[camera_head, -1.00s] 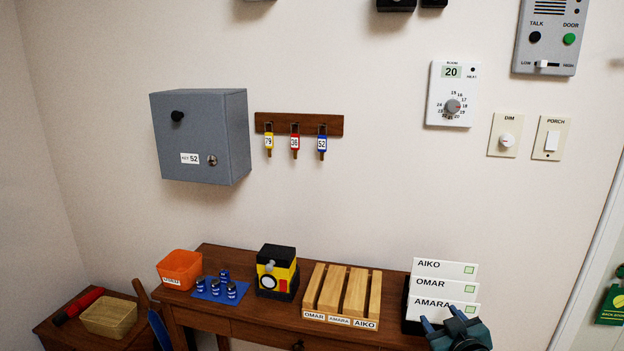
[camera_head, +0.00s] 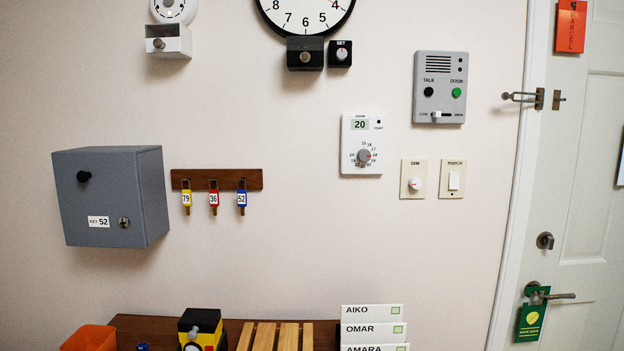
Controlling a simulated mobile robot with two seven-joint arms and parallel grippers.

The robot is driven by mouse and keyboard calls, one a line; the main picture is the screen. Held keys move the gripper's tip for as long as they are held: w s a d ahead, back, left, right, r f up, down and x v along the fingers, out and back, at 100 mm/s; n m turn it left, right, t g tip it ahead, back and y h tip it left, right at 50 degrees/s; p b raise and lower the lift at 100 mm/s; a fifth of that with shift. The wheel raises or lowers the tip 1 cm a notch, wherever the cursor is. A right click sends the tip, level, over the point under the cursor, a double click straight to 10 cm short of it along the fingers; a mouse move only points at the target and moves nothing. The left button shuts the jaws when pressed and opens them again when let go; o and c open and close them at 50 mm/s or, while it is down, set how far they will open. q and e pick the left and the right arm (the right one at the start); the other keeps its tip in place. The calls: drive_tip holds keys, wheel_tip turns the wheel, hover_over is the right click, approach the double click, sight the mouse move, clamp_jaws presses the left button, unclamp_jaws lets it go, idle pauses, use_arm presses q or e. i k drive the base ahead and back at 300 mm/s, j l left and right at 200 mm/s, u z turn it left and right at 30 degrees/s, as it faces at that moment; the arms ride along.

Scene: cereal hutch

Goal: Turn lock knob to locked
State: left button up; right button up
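A round metal lock knob (camera_head: 545,241) sits on the white door (camera_head: 590,235) at the right, above the lever handle (camera_head: 552,295). The knob is small in this view, and I cannot tell which way it is turned. A grey key box (camera_head: 112,197) on the wall at the left has a black knob, a round keyhole and a label reading "KEY 52". Neither of my grippers shows in the head view.
A green hanger (camera_head: 530,322) hangs from the door handle. A metal latch (camera_head: 525,98) sits higher at the door's edge. The wall holds a key rack (camera_head: 217,180), thermostat (camera_head: 361,144), intercom (camera_head: 440,87) and switches. A wooden table (camera_head: 150,325) stands below.

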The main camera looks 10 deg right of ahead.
sight(549, 240)
drive_tip(key=z, duration=2.05)
drive_tip(key=i+l+u, duration=0.35)
drive_tip(key=i+l, duration=0.3)
drive_tip(key=i, duration=0.25)
drive_tip(key=i+l+u, duration=0.4)
drive_tip(key=i+l, duration=0.4)
